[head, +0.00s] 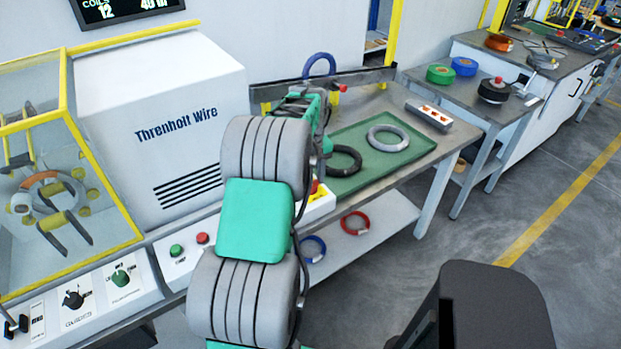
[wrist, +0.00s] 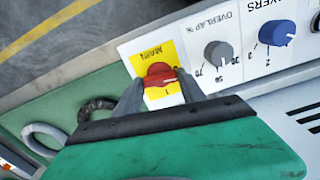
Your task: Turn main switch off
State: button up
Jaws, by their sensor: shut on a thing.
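The main switch (wrist: 158,71) is a red knob on a yellow plate marked MAIN, on the white control panel in the wrist view. Part of its red and yellow also shows beside my arm in the head view (head: 315,188). My gripper (wrist: 160,88) has its two grey fingers on either side of the red knob, shut on it. A small mark like an "I" shows on the plate between the fingers. The knob's lower part is partly hidden by the fingers, and its exact angle is hard to tell. In the head view my arm hides the gripper.
Beside the switch are a grey overlap knob (wrist: 217,54) and a blue layers knob (wrist: 277,33). A green tray (head: 372,178) holds a grey coil (head: 388,138) and a black coil. The wrapping machine (head: 165,125) stands left; open floor lies to the right.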

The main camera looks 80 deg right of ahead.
jog(key=shift+n, duration=0.9)
jog(key=o, duration=1.4)
jog(key=shift+c, duration=0.2)
notch_tip(320, 180, up, 8)
jog(key=shift+f, duration=0.1)
